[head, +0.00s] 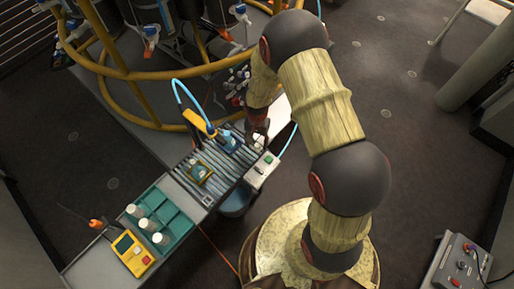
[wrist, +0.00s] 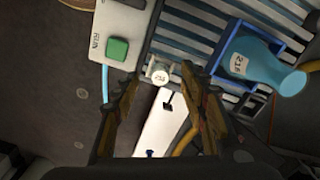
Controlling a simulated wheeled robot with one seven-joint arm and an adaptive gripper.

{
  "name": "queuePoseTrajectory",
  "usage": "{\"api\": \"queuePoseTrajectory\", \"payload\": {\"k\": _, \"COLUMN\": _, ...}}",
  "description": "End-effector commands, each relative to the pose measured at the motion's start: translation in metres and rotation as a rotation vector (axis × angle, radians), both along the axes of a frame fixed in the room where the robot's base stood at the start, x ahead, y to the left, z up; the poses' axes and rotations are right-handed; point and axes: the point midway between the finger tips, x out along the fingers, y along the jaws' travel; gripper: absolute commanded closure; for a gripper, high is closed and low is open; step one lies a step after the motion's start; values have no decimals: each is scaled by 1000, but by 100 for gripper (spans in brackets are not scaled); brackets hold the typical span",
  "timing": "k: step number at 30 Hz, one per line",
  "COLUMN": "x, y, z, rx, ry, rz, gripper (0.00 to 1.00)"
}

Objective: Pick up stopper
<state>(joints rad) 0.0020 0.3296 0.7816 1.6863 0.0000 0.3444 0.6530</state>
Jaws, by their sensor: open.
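A small pale stopper-like piece (wrist: 158,73) with a dark printed label sits at the edge of the slatted surface in the wrist view. It appears between my fingertips, and I cannot tell how far below them it is. My gripper (wrist: 160,78) is open, with one finger on each side of that piece in the picture and nothing held. In the head view my gripper (head: 258,132) hangs over the far right end of the slatted conveyor (head: 222,161). I cannot make out the small piece there.
A blue labelled bottle (wrist: 246,63) rests in a blue holder (wrist: 233,27) close by. A white box with a green button (wrist: 117,49) is on the other side. A teal crate (head: 181,220) with white-topped containers and a yellow meter (head: 131,252) stand farther left.

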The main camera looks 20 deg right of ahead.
Motion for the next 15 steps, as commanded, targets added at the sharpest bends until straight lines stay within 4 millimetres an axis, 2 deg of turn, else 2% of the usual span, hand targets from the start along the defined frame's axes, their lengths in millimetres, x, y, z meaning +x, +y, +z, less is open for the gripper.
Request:
{"api": "queuePoseTrajectory", "payload": {"k": 1, "x": -1, "y": 0, "z": -11, "rx": 0, "ry": 1, "rz": 0, "gripper": 57}}
{"api": "queuePoseTrajectory", "payload": {"k": 4, "x": 0, "y": 0, "z": -18, "rx": 0, "ry": 0, "rz": 0, "gripper": 57}}
{"api": "queuePoseTrajectory", "payload": {"k": 11, "x": 0, "y": 0, "z": -18, "rx": 1, "ry": -1, "rz": 1, "gripper": 58}}
{"api": "queuePoseTrajectory", "payload": {"k": 15, "x": 0, "y": 0, "z": -18, "rx": 1, "ry": -1, "rz": 1, "gripper": 66}}
